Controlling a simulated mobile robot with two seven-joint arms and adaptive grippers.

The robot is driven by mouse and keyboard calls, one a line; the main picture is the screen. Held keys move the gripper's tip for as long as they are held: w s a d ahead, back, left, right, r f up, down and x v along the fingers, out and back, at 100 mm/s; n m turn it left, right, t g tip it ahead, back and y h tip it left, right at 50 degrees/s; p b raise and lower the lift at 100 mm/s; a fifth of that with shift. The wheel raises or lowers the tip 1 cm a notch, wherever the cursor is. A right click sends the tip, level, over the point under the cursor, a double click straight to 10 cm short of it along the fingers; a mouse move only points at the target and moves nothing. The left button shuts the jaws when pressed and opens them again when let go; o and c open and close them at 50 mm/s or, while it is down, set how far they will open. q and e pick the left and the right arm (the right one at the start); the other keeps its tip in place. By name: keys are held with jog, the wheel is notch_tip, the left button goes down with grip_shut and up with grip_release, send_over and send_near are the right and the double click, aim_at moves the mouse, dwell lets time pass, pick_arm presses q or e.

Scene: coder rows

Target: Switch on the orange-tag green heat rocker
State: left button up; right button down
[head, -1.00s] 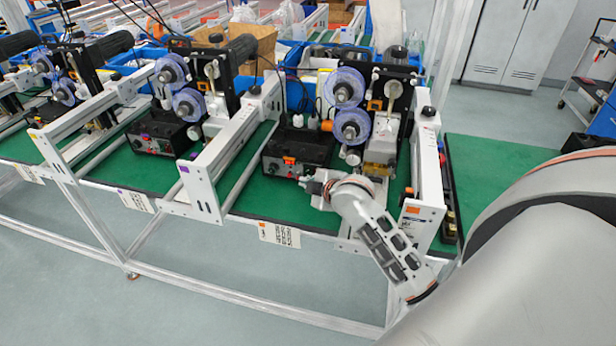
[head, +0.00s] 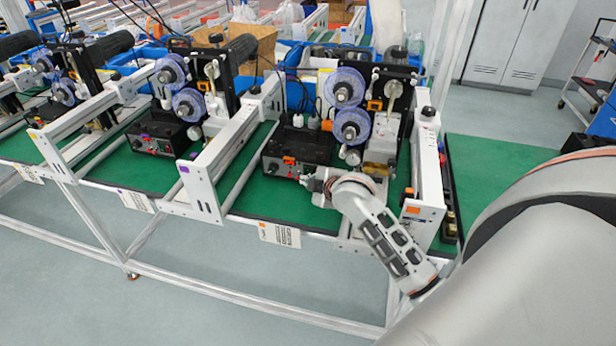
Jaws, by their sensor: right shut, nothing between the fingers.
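The orange-tag coder station has an orange tag (head: 412,209) on its right frame end and an orange mark on its paper label (head: 279,235). The green heat rocker is too small to make out, and the right part of the front is near my gripper. My right gripper (head: 304,178) is shut and empty, its tips at or very near the lower right of the box front; I cannot tell whether they touch. My left gripper is not in view.
The station's white side rails (head: 428,165) stand on both sides of the box. A purple-tag station with its own black box (head: 163,134) is to the left. The green bench top (head: 270,197) is clear in front of the box.

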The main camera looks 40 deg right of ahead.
jog(key=shift+w+d, duration=0.2)
dwell(0.4)
jog(key=shift+s+a, duration=0.55)
jog(key=shift+a, duration=0.05)
jog(key=shift+s+a+r, duration=0.25)
jog(key=shift+s+a, duration=0.55)
jog(key=shift+a, duration=0.15)
jog(key=shift+s+a+r, duration=0.2)
jog(key=shift+s+a, duration=0.6)
jog(key=shift+a, duration=0.15)
